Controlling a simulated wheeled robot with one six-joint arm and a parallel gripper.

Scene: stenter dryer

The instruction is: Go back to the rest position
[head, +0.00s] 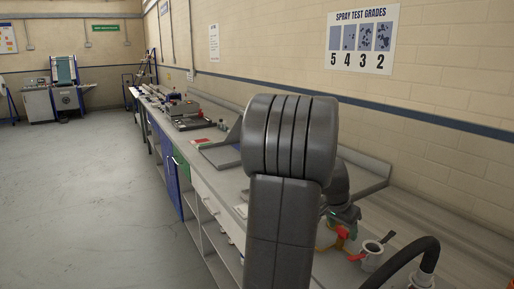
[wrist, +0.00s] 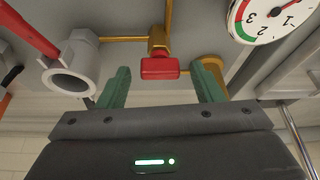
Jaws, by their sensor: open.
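My gripper (wrist: 162,88) is open in the wrist view, with its two green fingers apart. A red valve handle (wrist: 160,68) on a brass pipe (wrist: 157,38) shows in the gap between the fingertips; I see no finger touching it. In the head view my dark arm stands in the middle and hides most of my gripper. The red handle (head: 342,232) shows just below the wrist, above the bench at the right.
A pressure gauge (wrist: 262,16) and a grey pipe mouth (wrist: 72,82) flank the fingers. The long bench (head: 207,184) runs along the brick wall, carrying a machine (head: 190,115). A black hose (head: 405,258) curves at lower right. The floor (head: 80,185) at left is clear.

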